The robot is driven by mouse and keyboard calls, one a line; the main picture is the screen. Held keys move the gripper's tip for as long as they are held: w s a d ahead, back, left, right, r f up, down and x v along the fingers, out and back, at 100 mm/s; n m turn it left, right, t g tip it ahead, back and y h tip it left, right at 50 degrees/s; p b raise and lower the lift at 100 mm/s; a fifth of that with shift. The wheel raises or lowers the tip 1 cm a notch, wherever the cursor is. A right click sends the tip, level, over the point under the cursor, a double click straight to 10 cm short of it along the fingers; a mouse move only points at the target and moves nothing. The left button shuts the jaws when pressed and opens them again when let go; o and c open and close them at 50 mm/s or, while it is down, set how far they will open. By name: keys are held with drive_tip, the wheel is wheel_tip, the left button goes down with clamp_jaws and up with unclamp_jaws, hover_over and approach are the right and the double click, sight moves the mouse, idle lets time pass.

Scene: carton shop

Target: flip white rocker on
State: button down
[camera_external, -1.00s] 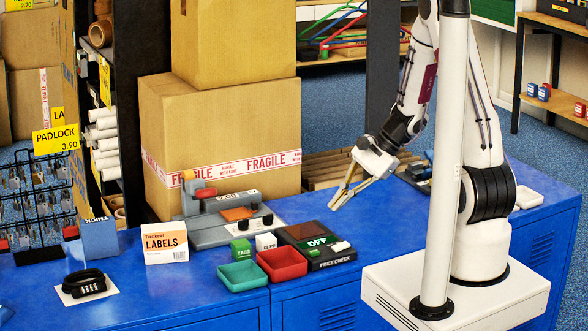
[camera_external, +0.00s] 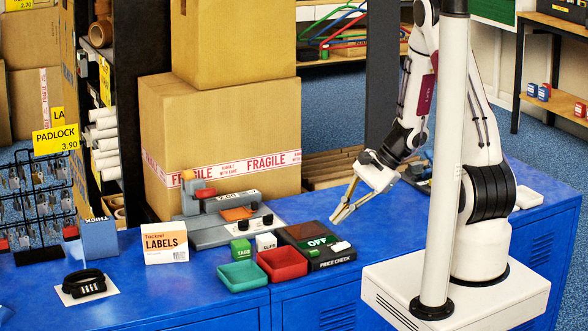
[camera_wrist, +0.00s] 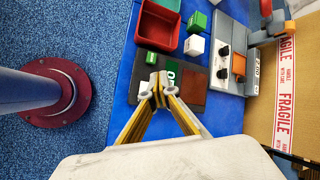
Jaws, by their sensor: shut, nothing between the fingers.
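The price check unit (camera_external: 330,262) is a dark flat box on the blue counter, with a brown plate and a green display reading OFF (camera_external: 318,242). The small white rocker (camera_external: 341,246) sits on its top, at the right of the display. In the wrist view, a white piece at the unit's left edge (camera_wrist: 121,105) appears to be this rocker, partly beside my fingers. My gripper (camera_external: 335,220) is shut and empty, above the unit and behind the rocker, apart from it. In the wrist view my fingertips (camera_wrist: 158,88) meet over the display and hide part of it.
A small green piece (camera_external: 313,253) is also on the unit. Red (camera_external: 283,264) and green (camera_external: 243,275) trays, a green block (camera_external: 241,249) and white block (camera_external: 266,242) stand left. A grey scale (camera_external: 215,232) and cartons are behind.

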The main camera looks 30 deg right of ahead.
sight(337, 246)
drive_tip(key=shift+d+f, duration=0.2)
drive_tip(key=shift+f, duration=1.05)
drive_tip(key=shift+d+f, duration=0.15)
drive_tip(key=shift+f, duration=1.1)
drive_tip(key=shift+d+f, duration=0.15)
drive_tip(key=shift+f, duration=0.8)
idle(1.3)
drive_tip(key=shift+s+r, duration=0.15)
drive_tip(key=shift+r, duration=0.45)
idle(0.3)
drive_tip(key=shift+a+r, duration=0.15)
drive_tip(key=shift+r, duration=0.95)
drive_tip(key=shift+a+r, duration=0.15)
drive_tip(key=shift+r, duration=1.25)
drive_tip(key=shift+a, duration=0.1)
